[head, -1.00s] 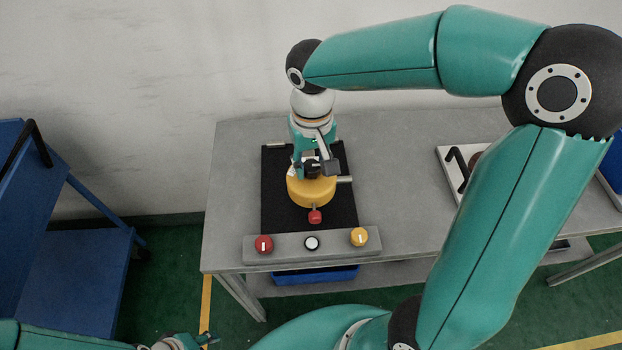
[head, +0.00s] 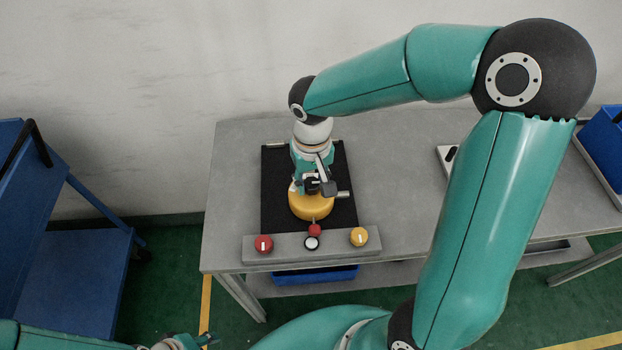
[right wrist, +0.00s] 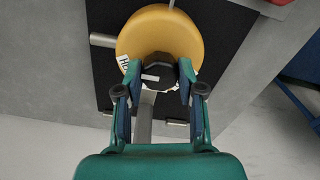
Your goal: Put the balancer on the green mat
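The balancer (head: 311,207) is a yellow round body with a black knob, a metal stub at its side and a red ball at its front. It also shows in the right wrist view (right wrist: 158,32), with a white label by the knob. My right gripper (head: 313,187) is above it, its fingers (right wrist: 158,78) closed on both sides of the black knob. The balancer is over a black mat (head: 276,185); I cannot tell whether it touches it. No green mat shows. My left gripper (head: 182,342) is low at the bottom edge, its fingers unclear.
A grey bar with a red button (head: 264,244), a white button and a yellow button (head: 359,237) lies along the table's (head: 228,190) front edge. A blue bin (head: 607,135) stands at the right end. A blue cart (head: 75,275) stands at left. The table between is partly hidden by my right arm.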

